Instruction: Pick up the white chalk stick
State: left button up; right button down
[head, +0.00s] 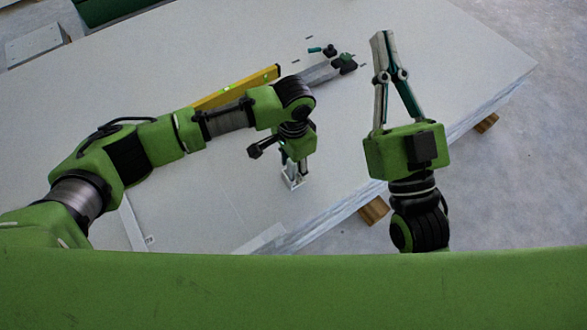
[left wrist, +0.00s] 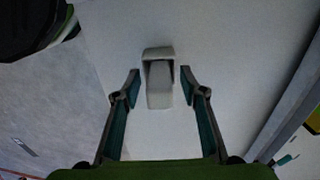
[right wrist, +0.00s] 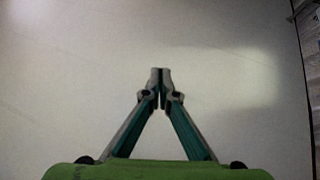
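A pale, off-white block-like piece (left wrist: 159,96) lies on the white panel between the fingers of my left gripper (left wrist: 160,84). I cannot tell for sure that it is the white chalk stick. The gripper is open, with a gap on each side of the piece. In the head view my left gripper (head: 292,180) points down at the panel near its front edge, and the piece is hard to make out there. My right gripper (head: 381,40) is shut and empty, stretched over the right part of the panel; its tips meet in the right wrist view (right wrist: 160,76).
The stack of white panels (head: 455,60) fills the middle, with wooden supports (head: 374,211) under its edge. A yellow level (head: 238,88) and a grey tool with a dark and green end (head: 345,64) lie behind my left arm. The panel's right part is clear.

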aim_at(293, 165)
pick_arm(q)
jog(key=c, duration=1.1)
jog(key=shift+o, duration=0.2)
jog(key=shift+r, duration=0.15)
